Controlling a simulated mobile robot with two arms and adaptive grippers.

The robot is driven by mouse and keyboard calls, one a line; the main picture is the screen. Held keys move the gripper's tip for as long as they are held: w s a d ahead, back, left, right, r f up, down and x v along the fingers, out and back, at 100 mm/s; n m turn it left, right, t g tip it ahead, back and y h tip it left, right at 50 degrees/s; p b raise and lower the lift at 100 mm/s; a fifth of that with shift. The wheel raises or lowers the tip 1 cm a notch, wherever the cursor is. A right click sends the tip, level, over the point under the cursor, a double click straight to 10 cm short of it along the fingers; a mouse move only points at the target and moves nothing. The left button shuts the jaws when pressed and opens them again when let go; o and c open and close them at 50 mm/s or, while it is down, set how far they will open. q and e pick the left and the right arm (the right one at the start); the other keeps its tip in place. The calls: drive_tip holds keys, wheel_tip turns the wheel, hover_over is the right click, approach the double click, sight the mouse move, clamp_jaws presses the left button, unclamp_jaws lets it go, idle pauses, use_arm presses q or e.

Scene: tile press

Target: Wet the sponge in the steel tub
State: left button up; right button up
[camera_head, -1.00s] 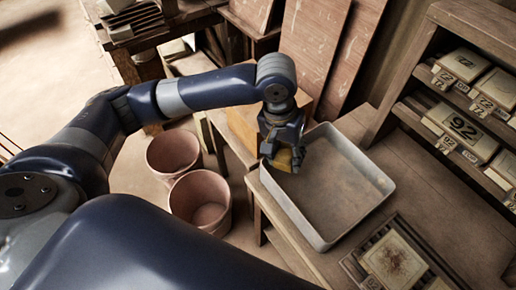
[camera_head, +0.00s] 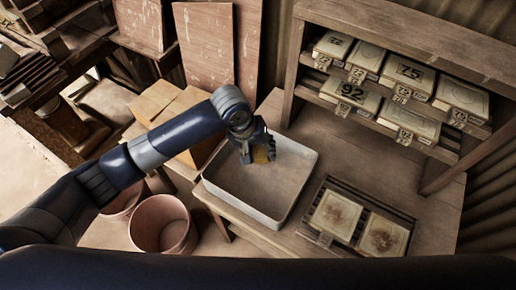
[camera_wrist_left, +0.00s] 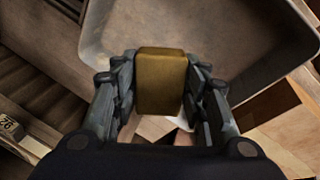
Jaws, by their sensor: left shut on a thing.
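My left gripper (camera_head: 258,154) is shut on the yellow-brown sponge (camera_head: 261,154). In the left wrist view the sponge (camera_wrist_left: 161,80) sits upright between the two fingers of the gripper (camera_wrist_left: 160,85). The steel tub (camera_head: 292,187) is a shallow, grey, rectangular tray on the wooden bench. In the head view the gripper and sponge are over the tub's far part. The tub (camera_wrist_left: 95,30) also shows beyond the sponge in the wrist view. I cannot tell whether the sponge touches the tub's floor. My right gripper is not in view.
A rack with two tiles (camera_head: 336,214) lies right of the tub. A wooden shelf (camera_head: 400,28) with several numbered boxes stands behind it. Pink buckets (camera_head: 163,225) stand on the floor at left. Cardboard boxes (camera_head: 180,108) and leaning boards (camera_head: 205,45) are behind the tub.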

sight(260, 157)
use_arm(q)
drive_tip(key=shift+f+b, duration=3.05)
drive_tip(key=shift+f, duration=2.3)
drive_tip(key=shift+r, duration=0.15)
wheel_tip(260, 157, up, 7)
drive_tip(key=p, duration=0.9)
wheel_tip(260, 157, up, 2)
drive_tip(key=shift+r+p, duration=0.15)
drive_tip(key=shift+p, duration=0.85)
